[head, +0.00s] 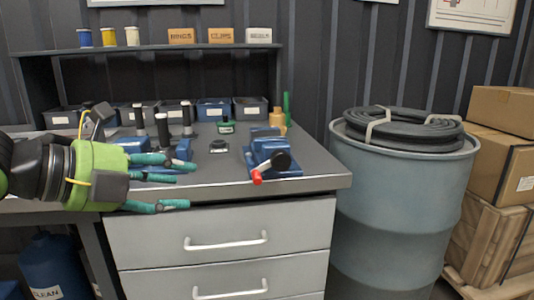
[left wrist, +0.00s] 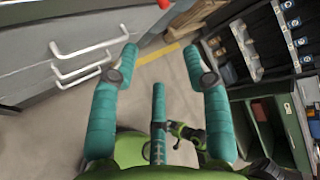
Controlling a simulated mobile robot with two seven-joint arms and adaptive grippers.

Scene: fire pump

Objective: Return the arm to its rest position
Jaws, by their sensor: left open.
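My left arm comes in from the left in the head view, with a green gripper body and teal fingers. My left gripper (head: 165,180) is open and empty, in front of the workbench (head: 325,182) near its front edge. In the left wrist view the gripper (left wrist: 165,75) has its teal fingers spread apart with only floor between them. My right gripper is not clearly in either view.
A blue vise (head: 268,155) with a red-tipped handle stands on the bench. A blue-grey barrel (head: 400,200) with a coiled hose (head: 400,130) is to the right, beside cardboard boxes (head: 500,155).

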